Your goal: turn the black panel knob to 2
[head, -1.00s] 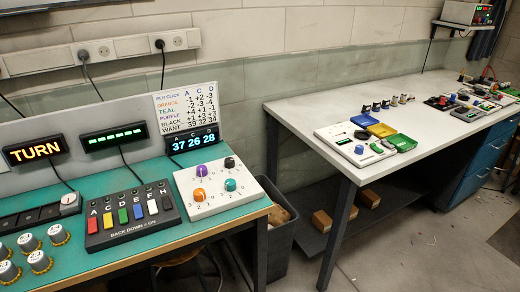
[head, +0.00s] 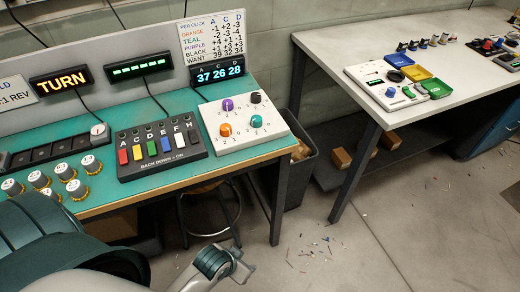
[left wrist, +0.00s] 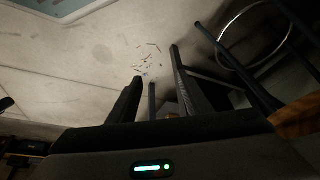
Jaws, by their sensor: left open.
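The black knob (head: 256,97) sits at the back right of a white panel (head: 245,133) on the green bench in the head view. The panel also carries a purple knob (head: 227,104), an orange knob (head: 225,130) and a teal knob (head: 256,121). The number the black knob points to is too small to read. My left arm comes in at the bottom of the head view, below and in front of the bench, well apart from the panel. My left gripper (left wrist: 157,85) is open and empty in the left wrist view, over the floor. My right gripper is out of view.
A display (head: 218,73) reads 37 26 28 below a chart (head: 212,37). Left of the panel is a block of coloured switches (head: 160,141). A bin (head: 302,160) stands beside the bench leg, and a stool (head: 210,207) under it. A second white table (head: 400,50) stands right.

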